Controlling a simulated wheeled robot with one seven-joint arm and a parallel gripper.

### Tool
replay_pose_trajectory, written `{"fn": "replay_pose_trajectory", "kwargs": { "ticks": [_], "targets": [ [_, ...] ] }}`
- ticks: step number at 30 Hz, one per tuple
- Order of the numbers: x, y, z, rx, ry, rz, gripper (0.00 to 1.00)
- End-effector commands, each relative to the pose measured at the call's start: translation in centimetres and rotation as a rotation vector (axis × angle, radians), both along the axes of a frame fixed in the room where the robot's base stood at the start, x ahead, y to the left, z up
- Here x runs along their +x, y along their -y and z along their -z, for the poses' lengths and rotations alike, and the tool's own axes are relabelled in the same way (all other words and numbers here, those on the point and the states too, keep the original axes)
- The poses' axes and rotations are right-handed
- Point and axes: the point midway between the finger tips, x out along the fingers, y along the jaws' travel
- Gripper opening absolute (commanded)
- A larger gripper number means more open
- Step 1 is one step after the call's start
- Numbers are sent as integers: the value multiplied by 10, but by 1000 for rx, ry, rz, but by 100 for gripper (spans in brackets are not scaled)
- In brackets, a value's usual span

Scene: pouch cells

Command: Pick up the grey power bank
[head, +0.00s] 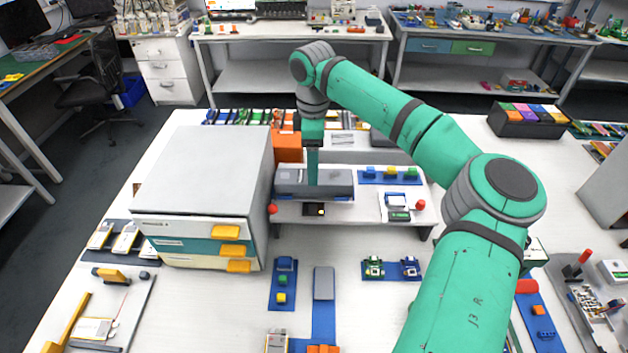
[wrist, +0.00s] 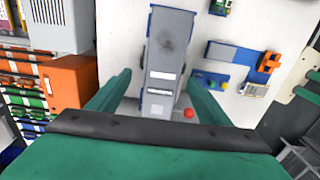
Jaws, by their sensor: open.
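A plain flat grey slab (head: 323,283), which looks like the grey power bank, lies on a blue mat in front of the raised shelf. It also shows small in the wrist view (wrist: 222,52), right of my gripper. A longer grey block with blue edges (head: 332,187) lies across the raised shelf. I cannot tell for certain which of the two is the power bank. My gripper (head: 313,184) points down at the long block and hides part of it. In the wrist view my fingers (wrist: 157,78) are open, one on each side of the long block (wrist: 165,55).
A white drawer cabinet (head: 200,170) stands close left of the shelf. An orange box (head: 287,146) is behind the long block. A blue strip with small blocks (head: 283,298) lies left of the slab. White table is bare between them.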

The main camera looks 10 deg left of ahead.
Motion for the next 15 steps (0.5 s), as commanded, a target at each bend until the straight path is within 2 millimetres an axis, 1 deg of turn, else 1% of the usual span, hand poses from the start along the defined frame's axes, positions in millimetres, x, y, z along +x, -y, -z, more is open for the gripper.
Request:
{"fn": "replay_pose_trajectory", "kwargs": {
  "ticks": [7, 15],
  "targets": [
    [0, 5, 16, -1, 0, 6, 72],
    [-3, 4, 51, -1, -1, 6, 72]
  ]
}}
